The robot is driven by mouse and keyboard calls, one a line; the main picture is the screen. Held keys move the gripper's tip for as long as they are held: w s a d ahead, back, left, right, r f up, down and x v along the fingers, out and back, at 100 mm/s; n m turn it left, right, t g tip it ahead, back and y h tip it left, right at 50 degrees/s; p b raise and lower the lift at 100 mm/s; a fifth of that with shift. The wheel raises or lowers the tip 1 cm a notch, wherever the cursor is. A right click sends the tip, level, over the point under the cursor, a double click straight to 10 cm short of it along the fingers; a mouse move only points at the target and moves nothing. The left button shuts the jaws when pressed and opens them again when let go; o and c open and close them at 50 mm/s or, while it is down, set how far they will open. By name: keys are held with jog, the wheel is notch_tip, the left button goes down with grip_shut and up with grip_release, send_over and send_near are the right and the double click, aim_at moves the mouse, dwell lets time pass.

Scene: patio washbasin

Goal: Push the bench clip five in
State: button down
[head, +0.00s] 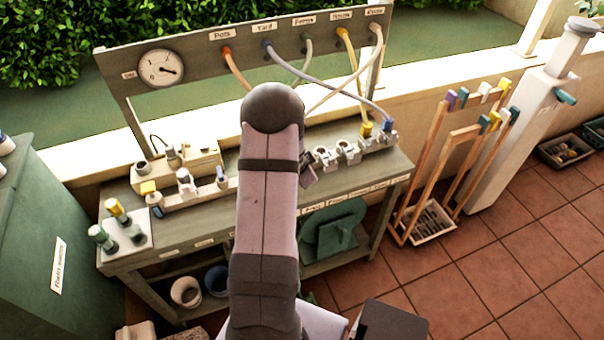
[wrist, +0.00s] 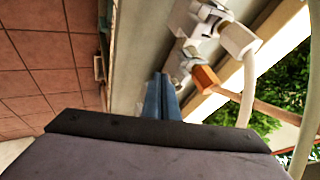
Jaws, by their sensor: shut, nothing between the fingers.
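Several pale grey bench clips (head: 348,151) stand in a row along the bench top in the head view; I cannot tell which one is five. Clips with a yellow hose end (head: 366,130) and a blue hose end (head: 388,127) are at the right end. In the wrist view, a pale clip (wrist: 208,18) is beside a white hose end (wrist: 239,38), and an orange hose end (wrist: 205,79) is nearer. My gripper (wrist: 161,93) is shut and empty, left of the orange end. In the head view my arm hides most of it and the clips behind.
The grey bench (head: 375,167) carries labels along its front. A hose panel (head: 205,60) with a round gauge (head: 161,69) rises behind it. Bottles (head: 116,212) stand at the bench's left end. A wooden rack (head: 430,150) stands right, on open tiled floor (head: 480,270).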

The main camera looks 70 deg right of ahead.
jog(key=p+v, duration=0.2)
jog(key=v, duration=0.8)
jog(key=shift+s+a, duration=0.3)
jog(key=a+f+n+y, duration=0.2)
jog(key=a+n+y, duration=0.3)
jog(key=a, duration=0.7)
jog(key=a+f+n+y, duration=0.3)
jog(key=a+n+y, duration=0.15)
jog(key=a, duration=0.75)
jog(key=w+a+r+n+h, duration=0.1)
jog(key=w+a+r+n, duration=0.15)
jog(key=a+n, duration=0.35)
jog(key=w+a+r+n, duration=0.25)
jog(key=a+n, duration=0.25)
jog(key=a, duration=0.4)
jog(key=w+a+r+n+h, duration=0.1)
jog(key=w+a+r+n, duration=0.1)
jog(key=a+r+n, duration=0.4)
notch_tip(320, 180, down, 47)
jog(key=b, duration=4.4)
jog(key=shift+w+a+m+g+b, duration=0.25)
jog(key=shift+a+m+g+b, duration=0.15)
jog(key=shift+a, duration=0.1)
